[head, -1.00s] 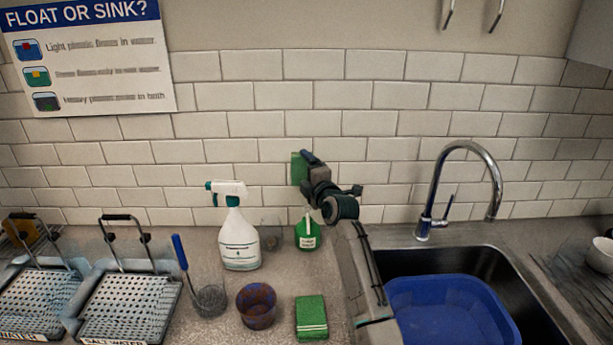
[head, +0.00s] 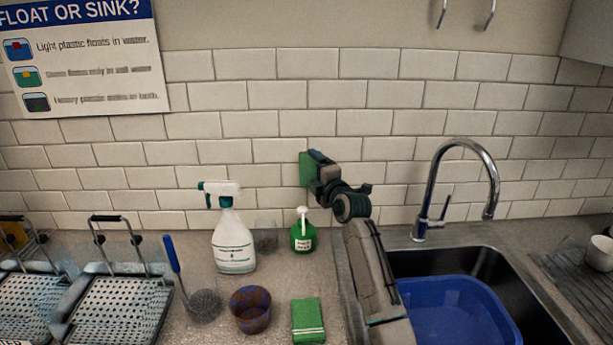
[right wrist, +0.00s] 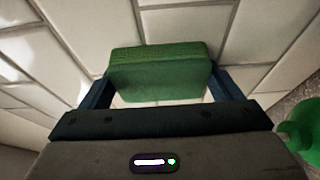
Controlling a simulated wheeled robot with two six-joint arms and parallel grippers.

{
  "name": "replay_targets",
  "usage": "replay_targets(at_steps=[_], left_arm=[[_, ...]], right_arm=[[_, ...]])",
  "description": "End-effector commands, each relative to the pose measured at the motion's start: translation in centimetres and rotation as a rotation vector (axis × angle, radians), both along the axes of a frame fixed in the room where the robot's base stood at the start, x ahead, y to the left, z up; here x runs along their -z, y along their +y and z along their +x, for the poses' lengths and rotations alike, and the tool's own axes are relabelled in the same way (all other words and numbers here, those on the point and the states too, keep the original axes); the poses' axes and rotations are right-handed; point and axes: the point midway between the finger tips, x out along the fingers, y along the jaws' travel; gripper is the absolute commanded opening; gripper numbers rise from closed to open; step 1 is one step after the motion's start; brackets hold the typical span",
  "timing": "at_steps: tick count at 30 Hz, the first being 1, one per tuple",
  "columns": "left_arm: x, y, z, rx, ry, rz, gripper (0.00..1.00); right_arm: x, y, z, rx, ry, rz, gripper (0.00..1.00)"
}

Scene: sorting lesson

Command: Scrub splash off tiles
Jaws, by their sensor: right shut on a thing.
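My right gripper (head: 313,167) is shut on a green sponge (head: 305,169) and holds it up at the white tiled wall (head: 280,122). The right wrist view shows the sponge (right wrist: 160,72) between the two fingers, with its broad side towards the tiles (right wrist: 190,22). I cannot tell whether it presses on them. I can make out no splash mark; the tiles behind the sponge and arm are hidden. A white spray bottle (head: 233,243) with a teal trigger stands on the counter to the left. My left gripper is not in view.
A green pump bottle (head: 303,238) stands below the sponge. A green cloth (head: 308,321), a dark reddish cup (head: 251,309) and a blue-handled strainer (head: 205,304) are in front. Perforated trays (head: 117,310) are left. A tap (head: 431,190) and blue basin (head: 455,312) are right.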

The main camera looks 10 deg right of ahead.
Motion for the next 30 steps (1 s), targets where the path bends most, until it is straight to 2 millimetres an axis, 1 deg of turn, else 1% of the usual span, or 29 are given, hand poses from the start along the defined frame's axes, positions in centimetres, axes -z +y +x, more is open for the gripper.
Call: replay_targets(at_steps=[2, 8, 11, 14, 24, 30], left_arm=[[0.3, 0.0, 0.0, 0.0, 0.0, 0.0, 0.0], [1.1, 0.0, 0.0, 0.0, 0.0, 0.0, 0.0], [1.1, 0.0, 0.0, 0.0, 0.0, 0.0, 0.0], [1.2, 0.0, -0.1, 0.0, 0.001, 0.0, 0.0], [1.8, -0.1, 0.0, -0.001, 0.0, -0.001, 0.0], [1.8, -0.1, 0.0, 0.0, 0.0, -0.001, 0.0]], right_arm=[[0.1, -0.3, -0.1, 0.0, 0.0, 0.0, 0.64], [0.1, -0.4, 0.2, -0.001, -0.001, 0.001, 0.64], [0.0, -0.2, 0.2, -0.001, 0.0, 0.002, 0.64], [0.1, 0.4, 0.4, -0.002, 0.002, 0.004, 0.64], [0.1, 3.3, 1.1, -0.003, 0.001, 0.005, 0.64], [0.1, 3.7, 1.2, -0.002, 0.001, 0.003, 0.64]])
